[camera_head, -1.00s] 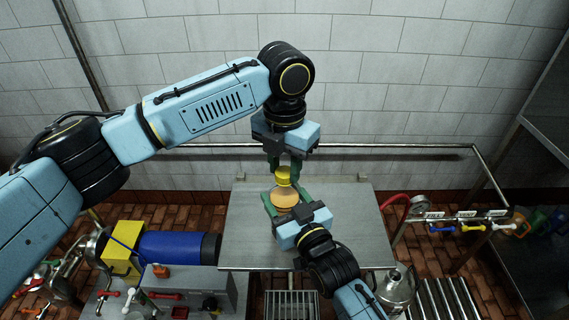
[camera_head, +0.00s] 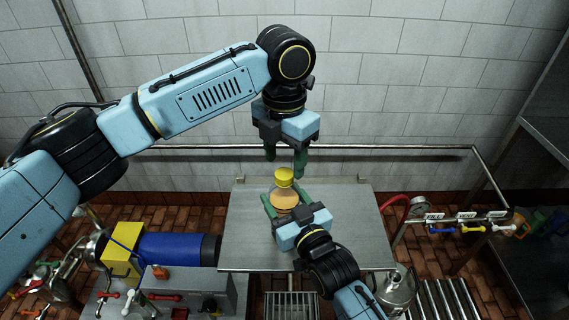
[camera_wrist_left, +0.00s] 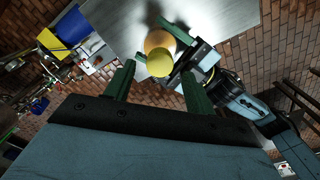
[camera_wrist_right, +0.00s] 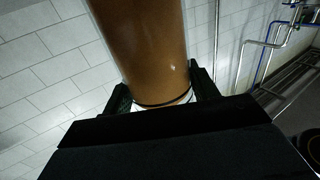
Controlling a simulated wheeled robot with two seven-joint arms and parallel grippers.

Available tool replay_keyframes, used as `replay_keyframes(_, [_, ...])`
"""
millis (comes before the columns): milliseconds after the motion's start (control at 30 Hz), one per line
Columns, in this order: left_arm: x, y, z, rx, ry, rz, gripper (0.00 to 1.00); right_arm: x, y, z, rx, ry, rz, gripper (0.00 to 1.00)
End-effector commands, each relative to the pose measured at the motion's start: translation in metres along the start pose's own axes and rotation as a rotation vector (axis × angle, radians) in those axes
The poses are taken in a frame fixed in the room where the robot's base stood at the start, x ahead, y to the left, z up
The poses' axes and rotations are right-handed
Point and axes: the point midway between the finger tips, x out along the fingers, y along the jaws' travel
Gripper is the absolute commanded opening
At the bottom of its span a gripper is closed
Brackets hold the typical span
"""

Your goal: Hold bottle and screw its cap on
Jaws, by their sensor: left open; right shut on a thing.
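The bottle (camera_head: 284,196) holds amber content and stands upright over the steel table. My right gripper (camera_head: 283,207) is shut on its body. The bottle fills the middle of the right wrist view (camera_wrist_right: 148,50) between the fingers. The yellow cap (camera_head: 284,175) sits on top of the bottle; how tightly it is on cannot be told. My left gripper (camera_head: 285,162) is open and empty, above the cap, with its fingers spread wide. In the left wrist view the cap (camera_wrist_left: 160,63) shows beyond the fingertips, apart from them.
The steel table (camera_head: 245,235) has bare surface around the bottle. A blue cylinder with a yellow box (camera_head: 122,260) is at left. A pipe rack with several coloured valves (camera_head: 468,226) and a metal vessel (camera_head: 395,290) stand at right. A rail runs behind.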

Motion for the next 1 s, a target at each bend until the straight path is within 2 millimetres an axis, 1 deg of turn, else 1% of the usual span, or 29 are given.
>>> replay_keyframes(33, [-0.009,0.000,0.001,0.000,-0.003,0.001,0.54,0.000,0.000,0.001,0.000,-0.003,0.000,0.00])
replay_keyframes(133, [-0.018,0.000,0.000,0.000,-0.001,0.000,0.54,0.000,0.000,0.001,0.000,-0.003,0.000,0.00])
replay_keyframes(367, [-0.019,0.000,0.000,0.000,0.001,0.000,0.54,0.000,0.000,0.001,0.000,-0.002,0.000,0.00])
replay_keyframes(433, [-0.019,0.000,0.000,-0.002,0.001,0.000,0.56,0.000,0.000,0.001,0.000,-0.002,0.000,0.00])
replay_keyframes(567, [-0.020,0.000,0.000,-0.049,0.000,0.000,0.56,0.000,0.000,0.001,0.000,-0.002,0.000,0.00])
replay_keyframes(667, [-0.021,0.000,0.000,-0.152,-0.001,0.001,0.56,0.000,0.000,0.001,0.000,-0.002,0.000,0.00])
replay_keyframes(767, [-0.023,0.000,0.000,-0.312,-0.002,0.001,0.56,0.000,0.000,0.001,0.000,-0.002,0.000,0.00])
replay_keyframes(1000, [-0.027,0.000,0.000,-0.760,-0.001,0.000,0.56,0.000,0.000,0.001,0.000,-0.002,0.000,0.00])
